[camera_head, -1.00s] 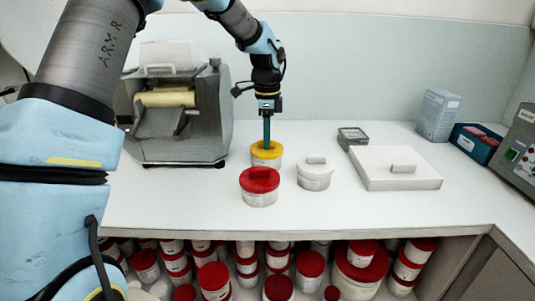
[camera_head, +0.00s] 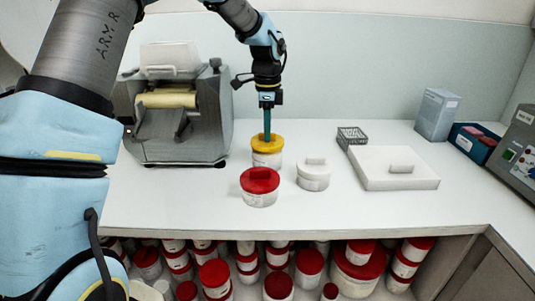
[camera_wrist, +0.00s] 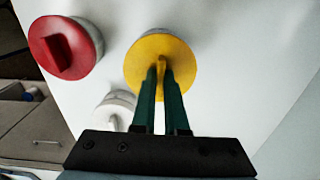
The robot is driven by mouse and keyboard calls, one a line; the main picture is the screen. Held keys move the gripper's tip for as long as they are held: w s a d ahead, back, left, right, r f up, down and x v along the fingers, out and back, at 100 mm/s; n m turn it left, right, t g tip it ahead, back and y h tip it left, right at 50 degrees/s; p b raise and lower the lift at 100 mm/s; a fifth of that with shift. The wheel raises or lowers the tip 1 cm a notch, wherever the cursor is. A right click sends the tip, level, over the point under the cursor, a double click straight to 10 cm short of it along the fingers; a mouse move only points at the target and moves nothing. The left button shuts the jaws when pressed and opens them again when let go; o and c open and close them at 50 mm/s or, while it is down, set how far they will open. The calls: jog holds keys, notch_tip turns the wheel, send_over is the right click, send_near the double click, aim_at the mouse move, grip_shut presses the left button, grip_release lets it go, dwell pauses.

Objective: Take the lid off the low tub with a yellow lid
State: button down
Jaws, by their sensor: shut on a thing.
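The low tub (camera_head: 267,160) has a white body and a yellow lid (camera_head: 258,144). It stands behind the red-lidded tub on the white counter. In the wrist view the yellow lid (camera_wrist: 140,62) is a round disc with a raised grip across its middle. My gripper (camera_head: 267,137) points straight down from above, its green fingers shut on that grip. The fingertips (camera_wrist: 162,70) also show on it in the wrist view. The lid sits level above the white body. I cannot make out a clear gap between lid and body. The tub's base is partly hidden.
A red-lidded tub (camera_head: 260,187) stands close in front, and a white-lidded tub (camera_head: 313,175) at right. A grey machine (camera_head: 178,115) stands at left. A flat white box (camera_head: 394,168) and a small dark rack (camera_head: 352,136) lie at right. The front counter is clear.

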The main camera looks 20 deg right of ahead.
notch_tip(320, 180, up, 3)
jog(key=p, duration=0.3)
dwell(0.4)
